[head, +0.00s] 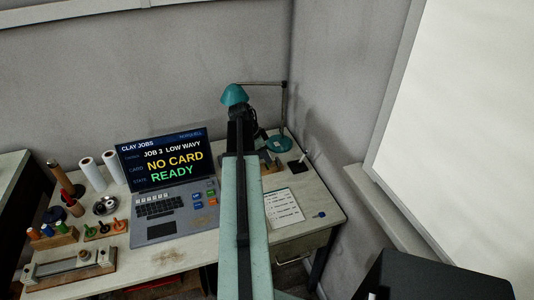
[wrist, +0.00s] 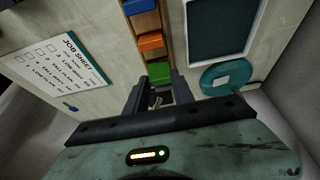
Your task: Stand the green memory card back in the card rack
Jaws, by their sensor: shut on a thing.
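In the wrist view, the wooden card rack (wrist: 144,22) runs up from my gripper to the top edge. A blue card (wrist: 135,5) and an orange card (wrist: 150,42) stand in it. The green memory card (wrist: 159,72) is at the rack's near end, in line with the other two. My gripper (wrist: 159,84) is shut on the green card, its fingers on either side. I cannot tell whether the card's lower edge is seated in the rack. In the head view my arm hides the gripper and most of the rack.
A job sheet (wrist: 68,62) lies left of the rack, and a dark square tray (wrist: 222,30) and teal lamp base (wrist: 227,76) lie right. The laptop console (head: 175,190) reads "NO CARD" and "READY". Spools (head: 47,230) and rollers stand at the desk's left.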

